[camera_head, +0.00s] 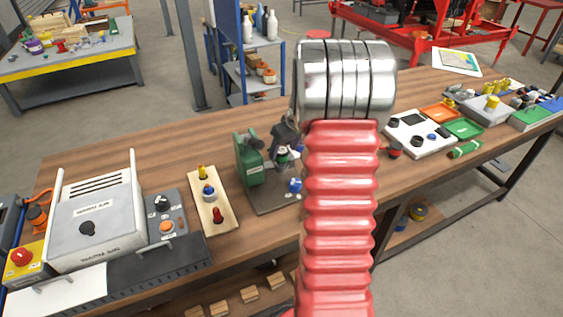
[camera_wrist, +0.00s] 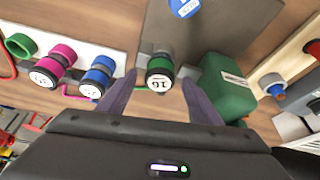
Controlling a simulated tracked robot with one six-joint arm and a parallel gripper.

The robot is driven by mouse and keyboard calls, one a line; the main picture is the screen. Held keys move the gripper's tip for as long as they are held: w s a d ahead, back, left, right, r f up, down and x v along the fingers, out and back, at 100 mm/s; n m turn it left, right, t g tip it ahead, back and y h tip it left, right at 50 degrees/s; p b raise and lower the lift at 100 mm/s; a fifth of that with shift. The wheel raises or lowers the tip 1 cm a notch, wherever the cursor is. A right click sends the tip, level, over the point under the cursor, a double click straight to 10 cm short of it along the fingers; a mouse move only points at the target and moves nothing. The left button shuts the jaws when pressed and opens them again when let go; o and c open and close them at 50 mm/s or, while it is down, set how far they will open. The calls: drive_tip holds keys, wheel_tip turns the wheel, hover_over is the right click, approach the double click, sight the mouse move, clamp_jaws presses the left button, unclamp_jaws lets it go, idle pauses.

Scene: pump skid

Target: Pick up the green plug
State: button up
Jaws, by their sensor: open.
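The green plug is a dark round piece with a green collar and a white end face marked 16; in the wrist view (camera_wrist: 160,72) it stands on a grey plate. My gripper (camera_wrist: 159,80) is open, with one dark finger on each side of the plug. The plug shows between the fingertips, and I cannot tell whether they touch it. In the head view, my gripper (camera_head: 284,138) is above the plug (camera_head: 283,158), just right of the green pump body; my red arm hides much of the area to the right.
The green pump body (camera_wrist: 228,88) stands close right of my gripper in the wrist view. Left are a magenta plug (camera_wrist: 48,70) and a blue plug (camera_wrist: 97,78). A wooden board (camera_head: 212,203) with coloured knobs and a grey control box (camera_head: 95,220) stand left.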

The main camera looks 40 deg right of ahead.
sight(283, 151)
drive_tip(key=shift+x, duration=1.8)
drive_tip(key=shift+c, duration=0.4)
drive_tip(key=c, duration=1.3)
wheel_tip(283, 151, up, 10)
drive_tip(key=shift+s, duration=0.1)
